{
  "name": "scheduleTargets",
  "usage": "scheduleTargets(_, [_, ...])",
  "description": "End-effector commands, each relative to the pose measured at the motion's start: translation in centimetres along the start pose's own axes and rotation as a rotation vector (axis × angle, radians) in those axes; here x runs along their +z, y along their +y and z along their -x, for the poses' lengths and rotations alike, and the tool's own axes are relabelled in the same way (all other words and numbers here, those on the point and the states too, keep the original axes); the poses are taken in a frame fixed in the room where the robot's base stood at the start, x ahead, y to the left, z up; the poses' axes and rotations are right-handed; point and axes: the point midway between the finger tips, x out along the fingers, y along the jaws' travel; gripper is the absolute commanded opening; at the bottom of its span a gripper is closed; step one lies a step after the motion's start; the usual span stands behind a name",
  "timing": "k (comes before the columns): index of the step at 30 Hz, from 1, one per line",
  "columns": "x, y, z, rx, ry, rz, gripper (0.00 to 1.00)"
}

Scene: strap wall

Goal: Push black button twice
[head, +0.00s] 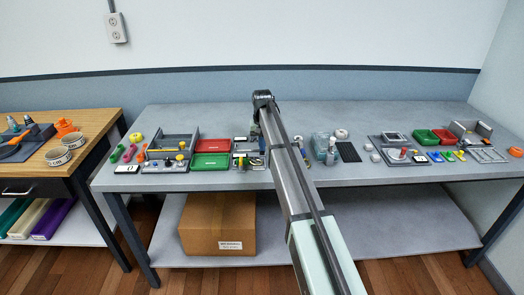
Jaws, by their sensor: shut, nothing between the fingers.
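My arm rises from the bottom of the head view to a dark joint above the table. Part of my gripper (254,131) seems to show just left of the arm, low over the middle of the table. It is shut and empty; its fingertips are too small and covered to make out. Another small white block with a dark spot (419,158) lies right of the arm. I cannot tell for sure which is the black button.
The grey table (300,183) carries a grey bin (178,140), red (212,146) and green (209,162) trays at left. A black grid (348,152) and red and green boxes (443,137) stand at right. A cardboard box (217,222) is on the lower shelf.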

Motion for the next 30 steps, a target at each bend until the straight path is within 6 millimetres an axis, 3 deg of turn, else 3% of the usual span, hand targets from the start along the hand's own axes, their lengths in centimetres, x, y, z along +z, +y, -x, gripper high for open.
scheduleTargets(21, [0.0,0.0,4.0,0.000,0.000,0.000,0.00])
scheduleTargets(30, [0.0,0.0,4.6,0.000,0.000,0.000,0.00])
